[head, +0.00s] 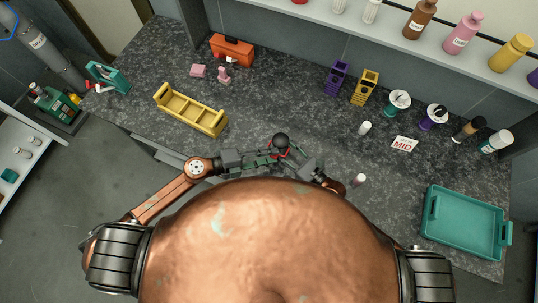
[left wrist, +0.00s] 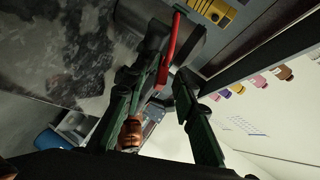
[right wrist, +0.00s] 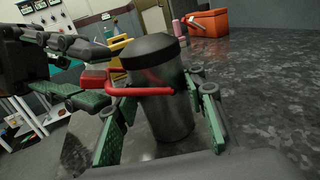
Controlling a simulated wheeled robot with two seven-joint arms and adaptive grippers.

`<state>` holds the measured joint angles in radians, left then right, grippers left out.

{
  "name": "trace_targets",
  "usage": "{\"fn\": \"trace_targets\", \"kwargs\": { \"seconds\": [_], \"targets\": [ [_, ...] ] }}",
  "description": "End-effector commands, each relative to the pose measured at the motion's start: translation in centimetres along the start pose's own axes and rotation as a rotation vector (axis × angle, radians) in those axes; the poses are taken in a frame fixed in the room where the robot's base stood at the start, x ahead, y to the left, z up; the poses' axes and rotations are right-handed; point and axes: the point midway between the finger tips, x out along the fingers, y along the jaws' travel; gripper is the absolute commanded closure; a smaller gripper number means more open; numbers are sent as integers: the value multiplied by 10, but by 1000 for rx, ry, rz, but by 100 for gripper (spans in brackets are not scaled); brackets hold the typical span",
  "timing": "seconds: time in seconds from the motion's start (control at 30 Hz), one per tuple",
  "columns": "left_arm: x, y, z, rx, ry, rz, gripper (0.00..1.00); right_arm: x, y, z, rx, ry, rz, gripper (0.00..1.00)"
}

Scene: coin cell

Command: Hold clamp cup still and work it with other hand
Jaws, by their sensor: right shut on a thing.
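The clamp cup (right wrist: 168,112) is a grey metal cylinder with a black domed lid and a red wire clamp with a red tab. In the head view its dark lid (head: 281,140) shows in front of my body. My right gripper (right wrist: 160,122) is shut on the cup's body, one green finger on each side. In the head view the right gripper (head: 300,162) is partly hidden. My left gripper (head: 266,156) is at the cup's left side, near the red tab. In the left wrist view its fingers (left wrist: 170,80) stand apart, with the red clamp wire (left wrist: 178,45) near the tips.
A yellow rack (head: 190,110) stands to the left and an orange toolbox (head: 232,50) behind. A white tube (head: 358,180) stands close to the right gripper. A teal tray (head: 465,225) lies at the right. Purple and yellow holders, cups, bottles and a MID card (head: 404,144) stand farther back.

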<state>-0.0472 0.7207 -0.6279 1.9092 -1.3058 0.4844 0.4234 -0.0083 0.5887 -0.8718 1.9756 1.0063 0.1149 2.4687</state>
Motion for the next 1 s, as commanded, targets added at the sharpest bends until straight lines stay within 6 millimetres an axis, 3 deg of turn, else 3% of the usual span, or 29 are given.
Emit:
{"fn": "trace_targets", "kwargs": {
  "seconds": [0.2,0.57,1.0],
  "targets": [
    [0,0,0,0,0,0,75,0,0,1,-1,-3,0,93],
    [0,0,0,0,0,0,100,1,0,2,-1,-3,0,93],
    [0,0,0,0,0,1,100,1,-1,2,-1,-3,-1,93]
  ]
}}
